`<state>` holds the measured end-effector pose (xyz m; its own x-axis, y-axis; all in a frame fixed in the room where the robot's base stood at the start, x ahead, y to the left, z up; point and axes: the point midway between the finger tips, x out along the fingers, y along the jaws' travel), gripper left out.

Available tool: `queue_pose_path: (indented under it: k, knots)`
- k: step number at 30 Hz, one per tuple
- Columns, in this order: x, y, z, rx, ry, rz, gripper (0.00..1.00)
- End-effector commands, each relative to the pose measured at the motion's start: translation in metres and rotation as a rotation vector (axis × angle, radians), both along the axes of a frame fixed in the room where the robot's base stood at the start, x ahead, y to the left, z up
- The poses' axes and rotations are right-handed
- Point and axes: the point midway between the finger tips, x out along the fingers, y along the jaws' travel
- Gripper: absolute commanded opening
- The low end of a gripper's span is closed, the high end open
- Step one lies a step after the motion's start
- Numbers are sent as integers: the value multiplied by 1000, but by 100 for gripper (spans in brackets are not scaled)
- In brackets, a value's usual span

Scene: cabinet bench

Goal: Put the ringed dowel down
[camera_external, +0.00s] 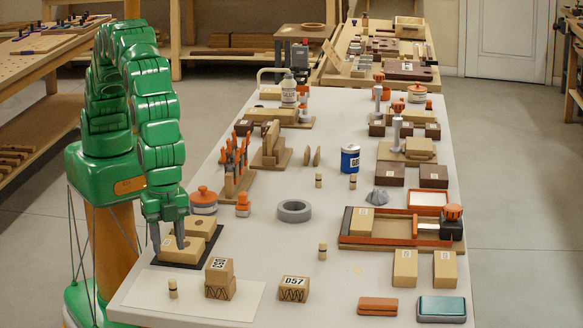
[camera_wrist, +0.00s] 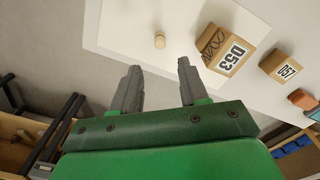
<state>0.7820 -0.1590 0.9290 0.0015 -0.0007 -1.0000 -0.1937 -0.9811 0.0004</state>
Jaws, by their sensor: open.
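A short pale ringed dowel (camera_external: 172,288) with a dark band stands upright on the white sheet (camera_external: 240,308) at the table's near left. In the wrist view the dowel (camera_wrist: 159,40) is ahead of the fingertips, apart from them, with nothing touching it. My gripper (camera_external: 168,242) is open and empty, pointing down above the table's left side. In the wrist view its two fingers (camera_wrist: 158,80) are spread wide with only bare surface between them. Similar banded dowels stand at mid-table (camera_external: 318,181), near the blue can and near the front (camera_external: 322,250).
A stacked block pair marked D53 (camera_external: 219,268) stands right of the dowel, with block D57 (camera_external: 293,288) beyond it. A wooden block on a dark base (camera_external: 205,240) is beside my gripper. A grey ring (camera_external: 294,210) lies mid-table. The sheet around the dowel is mostly clear.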

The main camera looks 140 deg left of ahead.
Motion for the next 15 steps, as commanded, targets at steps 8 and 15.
queue_pose_path:
  k: [8,15]
  knots:
    - [-2,1,14,0,0,1,44]
    - [-30,19,45,3,10,15,44]
